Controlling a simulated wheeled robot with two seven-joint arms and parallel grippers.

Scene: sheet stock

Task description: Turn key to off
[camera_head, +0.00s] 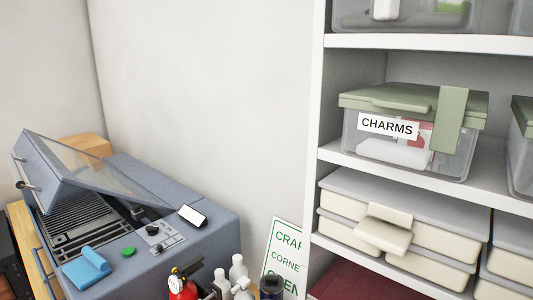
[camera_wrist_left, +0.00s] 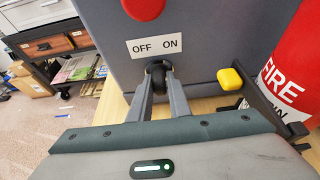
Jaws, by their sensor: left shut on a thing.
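The black key (camera_wrist_left: 157,67) shows in the left wrist view on the grey-blue face of the machine, just below a white label (camera_wrist_left: 155,46) reading OFF and ON. My left gripper (camera_wrist_left: 159,82) is shut on the key, one finger on each side. The fingers hide much of it, so I cannot tell which word it points to. The machine (camera_head: 205,232) stands at lower left in the head view with its clear lid (camera_head: 100,165) raised. The key and my left gripper do not show there. My right gripper is in neither view.
A red button (camera_wrist_left: 143,8) sits above the label. A red fire extinguisher (camera_wrist_left: 290,65) and a yellow block (camera_wrist_left: 230,78) are close to the right of my left gripper. Bottles (camera_head: 237,270) stand before the machine. A shelf unit (camera_head: 400,172) fills the right.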

